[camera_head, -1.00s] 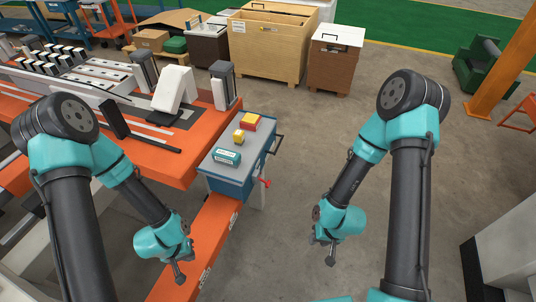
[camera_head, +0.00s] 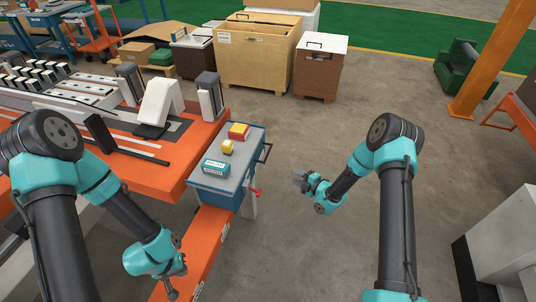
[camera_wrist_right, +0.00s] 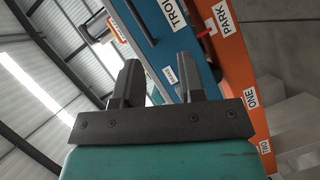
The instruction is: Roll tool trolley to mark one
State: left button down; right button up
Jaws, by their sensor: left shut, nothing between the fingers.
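The blue tool trolley (camera_head: 217,196) stands against the orange bench, with a grey top and a dark handle (camera_head: 265,153) on its right side. A red lever (camera_head: 257,194) shows low beside it. In the right wrist view its blue face (camera_wrist_right: 192,45) carries a label partly reading "TROL". An orange strip there bears PARK (camera_wrist_right: 223,17), ONE (camera_wrist_right: 250,98) and TWO (camera_wrist_right: 265,146) labels. My right gripper (camera_head: 299,180) is open and empty, right of the trolley and apart from it; its fingers (camera_wrist_right: 158,88) show a gap. My left gripper (camera_head: 173,294) is shut and empty, near the front of the orange rail.
A teal box (camera_head: 215,168), a yellow block (camera_head: 227,147) and a red-yellow box (camera_head: 239,131) sit on the trolley top. The orange bench (camera_head: 150,172) with fixtures is at left. Crates (camera_head: 258,55) stand behind. The floor right of the trolley is open.

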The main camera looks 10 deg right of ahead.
jog(key=n, duration=0.1)
jog(key=w+r+n+y, duration=0.1)
jog(key=n, duration=0.1)
jog(key=n+y, duration=0.1)
jog(key=shift+w+d+r+n+t, duration=0.3)
jog(key=shift+w+t, duration=0.1)
jog(key=shift+a, duration=0.1)
send_near(260, 148)
jog(key=x, duration=0.5)
jog(key=shift+w+f, duration=0.1)
jog(key=shift+f, duration=0.1)
jog(key=shift+c, duration=0.2)
grip_shut()
